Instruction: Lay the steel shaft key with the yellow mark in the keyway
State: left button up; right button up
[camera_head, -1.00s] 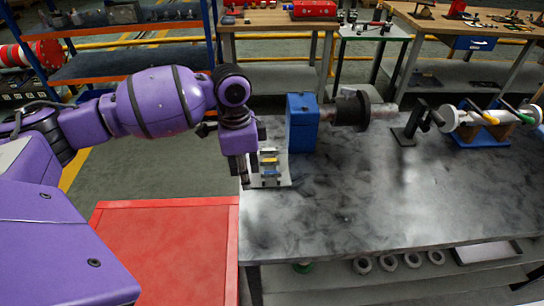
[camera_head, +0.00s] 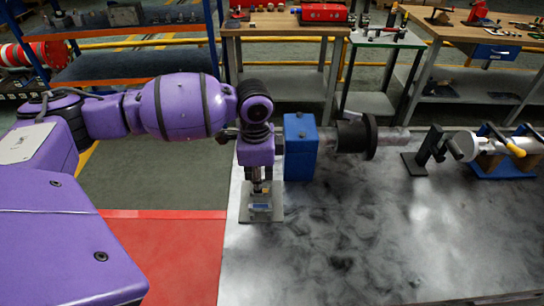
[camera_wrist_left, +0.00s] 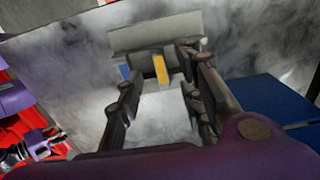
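The shaft key with the yellow mark (camera_wrist_left: 160,68) sits at the small pale key rack (camera_wrist_left: 155,38), which lies on the bench's near-left part (camera_head: 262,215) in the head view. My left gripper (camera_head: 260,187) points down over this rack. In the left wrist view its fingers (camera_wrist_left: 164,62) stand apart, one on each side of the yellow-marked key. I cannot tell whether they touch it. A blue-marked key (camera_wrist_left: 124,72) is beside the left finger. A grey shaft (camera_head: 395,139) with a black hub (camera_head: 356,137) extends from a blue block; no keyway can be made out. My right gripper is not in view.
The blue block (camera_head: 300,147) stands close right of my left gripper. A black stand (camera_head: 428,150) and a white cylinder on a blue cradle (camera_head: 505,150) are farther right. The middle and front of the grey bench (camera_head: 370,235) are clear.

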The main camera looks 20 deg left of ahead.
pick_arm(q)
notch_tip(320, 180, down, 3)
jog(key=shift+r, duration=0.15)
grip_shut()
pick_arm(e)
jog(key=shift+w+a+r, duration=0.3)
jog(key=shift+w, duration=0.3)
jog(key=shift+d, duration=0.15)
